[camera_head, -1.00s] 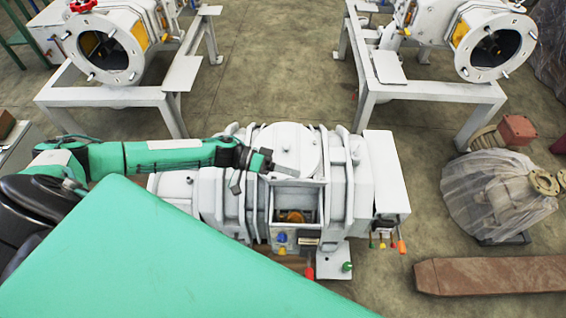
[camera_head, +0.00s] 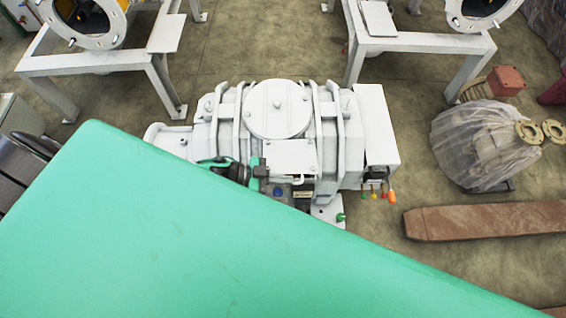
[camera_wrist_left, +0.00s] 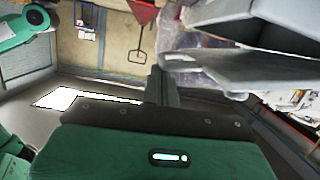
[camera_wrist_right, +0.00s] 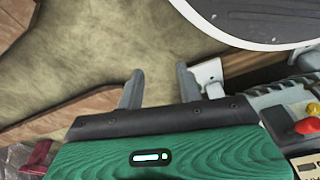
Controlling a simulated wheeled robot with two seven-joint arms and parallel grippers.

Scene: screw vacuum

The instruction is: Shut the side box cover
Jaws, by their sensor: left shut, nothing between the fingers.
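The white vacuum machine (camera_head: 345,130) stands in the middle of the head view. Its side box cover, a pale flat plate (camera_head: 292,155), lies over the box opening and hides the inside. A dark strip shows below the cover's front edge, and I cannot tell whether it sits flush. My left gripper (camera_head: 262,172) is at the cover's left edge; contact is unclear. In the left wrist view its fingers (camera_wrist_left: 160,86) are together and empty, beside a grey plate-like part (camera_wrist_left: 235,70). My right gripper (camera_wrist_right: 158,88) has its fingers apart and empty in the right wrist view.
A green panel of mine hides much of the head view's lower part. Coloured knobs (camera_head: 378,194) hang at the machine's right end. A plastic-wrapped part (camera_head: 480,145) and a rusty beam (camera_head: 485,220) lie to the right. White stands (camera_head: 420,45) are behind.

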